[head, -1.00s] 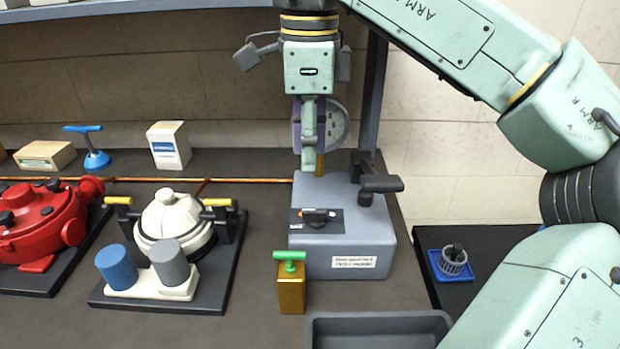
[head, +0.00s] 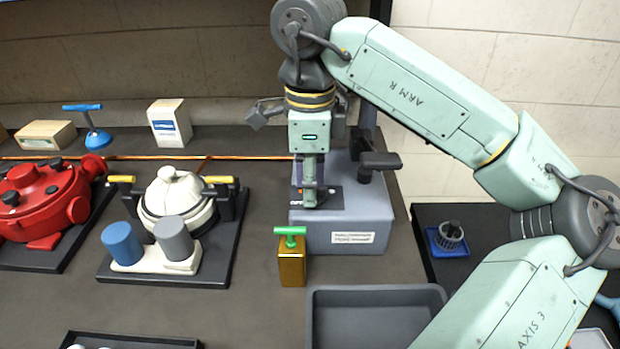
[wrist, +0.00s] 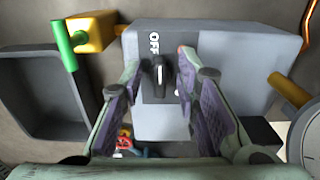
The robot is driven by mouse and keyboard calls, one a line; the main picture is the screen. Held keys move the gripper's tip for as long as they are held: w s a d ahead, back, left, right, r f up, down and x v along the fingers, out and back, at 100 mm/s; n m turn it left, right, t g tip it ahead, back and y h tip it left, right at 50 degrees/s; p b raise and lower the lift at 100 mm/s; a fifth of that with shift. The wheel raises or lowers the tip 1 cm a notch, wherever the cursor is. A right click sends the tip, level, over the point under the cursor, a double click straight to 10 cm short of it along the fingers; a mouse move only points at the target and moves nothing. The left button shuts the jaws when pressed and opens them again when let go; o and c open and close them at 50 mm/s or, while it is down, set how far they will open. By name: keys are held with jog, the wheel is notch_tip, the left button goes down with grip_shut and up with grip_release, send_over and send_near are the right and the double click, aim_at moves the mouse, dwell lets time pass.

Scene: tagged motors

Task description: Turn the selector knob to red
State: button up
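The selector knob (wrist: 159,76) is black with a white pointer line and sits on a dark plate (wrist: 150,92) on the grey box (head: 350,238). In the wrist view "OFF" is printed on the plate beside the knob, and a small reddish patch shows near the right fingertip. My gripper (wrist: 158,68) is open, with its purple-padded fingers on either side of the knob and gaps visible. In the head view my gripper (head: 312,203) points down over the plate and hides the knob. I cannot tell whether the fingertips touch the plate.
A dark lever (head: 380,161) stands on the box's right side. A gold block with a green T-handle (head: 292,268) stands in front, beside a grey tray (head: 375,290). A white pot-like motor (head: 172,197) and a red one (head: 40,205) are to the left.

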grip_shut()
jog(key=shift+m+b, duration=0.35)
jog(key=shift+m, duration=0.05)
dwell(0.4)
jog(key=shift+w+f+m+b, duration=0.1)
jog(key=shift+w+m+b, duration=0.05)
jog(key=shift+m+b, duration=0.75)
jog(key=m+b, duration=0.1)
jog(key=m, duration=0.1)
jog(key=m+b, duration=0.1)
jog(key=m, duration=0.1)
jog(key=shift+w+d+m, duration=0.1)
jog(key=shift+w+m, duration=0.1)
jog(key=shift+m, duration=0.1)
jog(key=m, duration=0.2)
jog(key=m+b, duration=0.1)
jog(key=m, duration=0.2)
jog(key=shift+w+d+m+b, duration=0.2)
jog(key=shift+d+m+b, duration=0.05)
jog(key=shift+m+b, duration=0.1)
jog(key=m, duration=0.2)
jog(key=m+b, duration=0.1)
jog(key=m, duration=0.1)
jog(key=shift+d+m, duration=0.2)
jog(key=shift+m, duration=0.15)
